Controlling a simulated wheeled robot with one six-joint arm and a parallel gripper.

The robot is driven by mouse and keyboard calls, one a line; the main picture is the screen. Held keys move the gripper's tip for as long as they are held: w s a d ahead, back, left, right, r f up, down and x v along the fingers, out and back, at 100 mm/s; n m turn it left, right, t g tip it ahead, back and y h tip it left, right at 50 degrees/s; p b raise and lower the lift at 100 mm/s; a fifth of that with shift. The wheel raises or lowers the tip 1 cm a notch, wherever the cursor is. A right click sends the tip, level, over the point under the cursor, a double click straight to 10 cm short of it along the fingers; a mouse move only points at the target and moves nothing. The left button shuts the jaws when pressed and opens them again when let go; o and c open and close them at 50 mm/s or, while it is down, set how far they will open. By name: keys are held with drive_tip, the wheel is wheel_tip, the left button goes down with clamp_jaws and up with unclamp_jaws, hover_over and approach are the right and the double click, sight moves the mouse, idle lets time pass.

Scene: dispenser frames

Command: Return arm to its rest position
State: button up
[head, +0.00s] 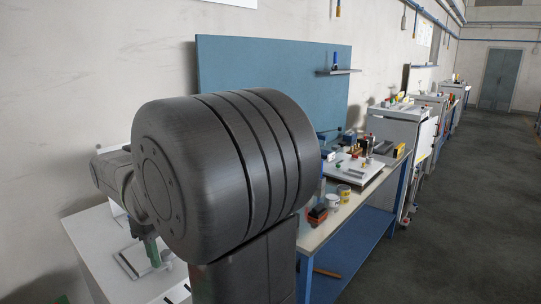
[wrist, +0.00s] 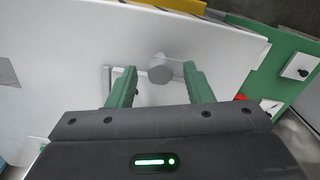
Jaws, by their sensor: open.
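My gripper (wrist: 159,69) shows in the wrist view with its two green fingers spread apart. Nothing is held between them. A grey knob-like part (wrist: 160,68) on a white surface (wrist: 215,45) lies beyond the fingertips, in line with the gap; I cannot tell how far off it is. In the head view my dark arm fills the middle and bends down to the left. Part of my gripper (head: 151,250) shows there as a green finger above a white bench top (head: 95,235). The rest of my gripper is hidden behind my arm.
A workbench (head: 368,190) with small tools, cups and a white tray stands right of my arm, before a blue panel (head: 270,65). White cabinets (head: 400,125) line the wall further back. The dark floor (head: 470,210) at right is clear. A green plate (wrist: 290,65) shows in the wrist view.

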drive_tip(key=shift+r, duration=0.1)
wheel_tip(320, 180, up, 13)
drive_tip(key=b, duration=0.1)
wheel_tip(320, 180, down, 13)
drive_tip(key=shift+r+p, duration=0.2)
drive_tip(key=shift+p, duration=0.35)
drive_tip(key=shift+f, duration=0.4)
drive_tip(key=m+b, duration=0.2)
drive_tip(key=m, duration=0.3)
drive_tip(key=m+b, duration=0.1)
drive_tip(key=m, duration=0.3)
drive_tip(key=shift+m+b, duration=0.3)
drive_tip(key=shift+b, duration=0.1)
drive_tip(key=m+b, duration=0.3)
drive_tip(key=m, duration=0.3)
drive_tip(key=shift+r+m+b, duration=0.1)
drive_tip(key=shift+m+b, duration=0.7)
drive_tip(key=shift+m, duration=0.3)
